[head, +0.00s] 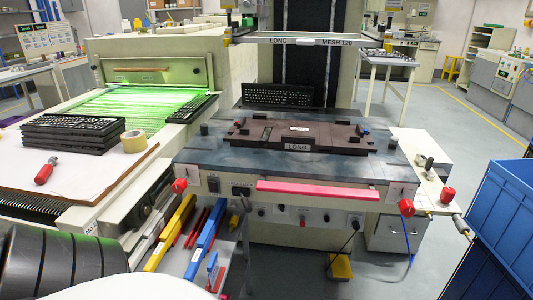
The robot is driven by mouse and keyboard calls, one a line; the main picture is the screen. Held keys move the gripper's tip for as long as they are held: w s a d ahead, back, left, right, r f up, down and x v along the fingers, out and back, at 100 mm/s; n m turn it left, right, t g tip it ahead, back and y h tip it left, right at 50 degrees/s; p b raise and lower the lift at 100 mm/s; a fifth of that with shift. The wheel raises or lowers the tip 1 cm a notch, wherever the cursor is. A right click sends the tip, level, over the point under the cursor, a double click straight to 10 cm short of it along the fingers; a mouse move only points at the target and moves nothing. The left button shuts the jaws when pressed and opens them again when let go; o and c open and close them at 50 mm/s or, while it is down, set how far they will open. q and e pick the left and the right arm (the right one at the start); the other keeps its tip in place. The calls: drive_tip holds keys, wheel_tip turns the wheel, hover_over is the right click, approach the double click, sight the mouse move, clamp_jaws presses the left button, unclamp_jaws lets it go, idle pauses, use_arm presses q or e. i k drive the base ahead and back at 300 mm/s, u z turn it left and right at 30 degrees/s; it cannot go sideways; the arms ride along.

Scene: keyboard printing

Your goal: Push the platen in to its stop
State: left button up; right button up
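The printing machine stands in the middle of the head view. Its blue-grey platen (215,151) lies flat at the front, with a pink-red bar (318,190) along the front side. A dark brown fixture (345,138) labelled LONG sits on the platen. A screen frame (300,40) marked LONG MESH 120 hangs above and behind it. The platen's rear contact with any stop cannot be made out. Neither of my grippers is in view.
Left are a green-lit conveyor dryer (135,105) and a table with stacked keyboards (72,134), tape roll (133,141) and red-handled tool (45,171). Red knobs flank the machine's front. Blue crates (503,205) stand right. A yellow pedal (341,267) lies on the floor.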

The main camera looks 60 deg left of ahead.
sight(374, 182)
drive_tip(key=u, duration=0.8)
drive_tip(key=i, duration=0.75)
drive_tip(key=u, duration=0.75)
